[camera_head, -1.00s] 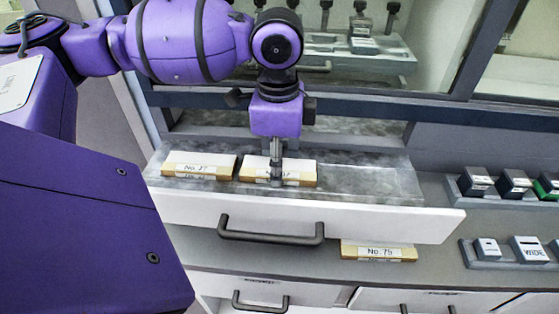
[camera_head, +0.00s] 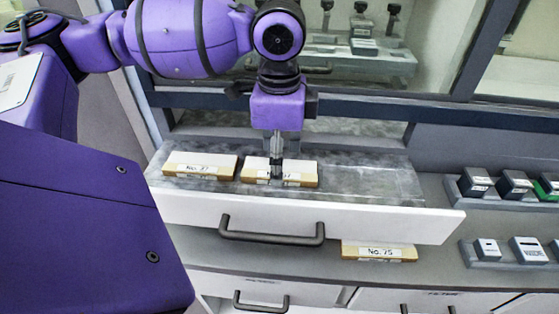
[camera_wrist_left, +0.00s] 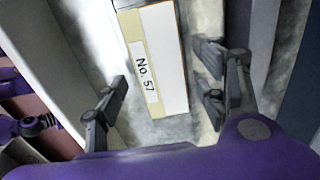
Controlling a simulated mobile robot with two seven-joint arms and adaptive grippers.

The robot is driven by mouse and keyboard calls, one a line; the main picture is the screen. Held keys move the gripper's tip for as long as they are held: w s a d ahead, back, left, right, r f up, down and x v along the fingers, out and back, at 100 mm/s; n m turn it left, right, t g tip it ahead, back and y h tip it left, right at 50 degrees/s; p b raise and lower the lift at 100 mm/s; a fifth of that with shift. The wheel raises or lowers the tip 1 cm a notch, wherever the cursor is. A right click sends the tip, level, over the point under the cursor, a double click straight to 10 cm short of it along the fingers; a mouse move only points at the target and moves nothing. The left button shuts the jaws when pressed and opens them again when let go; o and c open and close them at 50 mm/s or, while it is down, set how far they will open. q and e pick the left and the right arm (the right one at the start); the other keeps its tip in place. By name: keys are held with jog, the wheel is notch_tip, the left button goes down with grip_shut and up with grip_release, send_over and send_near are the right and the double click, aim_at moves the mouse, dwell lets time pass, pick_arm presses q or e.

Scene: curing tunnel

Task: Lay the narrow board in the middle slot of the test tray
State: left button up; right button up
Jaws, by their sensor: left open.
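My left gripper (camera_head: 277,170) is over the pulled-out drawer, at the second of two flat boxes. In the left wrist view its open fingers (camera_wrist_left: 165,92) stand on either side of this box (camera_wrist_left: 160,75), labelled No. 57, and do not grip it. In the head view the fingers partly cover that box (camera_head: 305,176). I cannot make out a narrow board as such, nor tell which tray is the test tray. A grey fixture (camera_head: 362,45) shows behind the glass. My right gripper is not in view.
Another box (camera_head: 200,164) lies left in the drawer (camera_head: 380,182); the drawer's right part is bare. A box labelled No. 75 (camera_head: 378,252) lies on the counter below. A window frame (camera_head: 350,104) runs behind the drawer.

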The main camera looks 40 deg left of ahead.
pick_arm(q)
notch_tip(320, 180, up, 11)
jog(key=p, duration=0.1)
jog(key=shift+f, duration=0.15)
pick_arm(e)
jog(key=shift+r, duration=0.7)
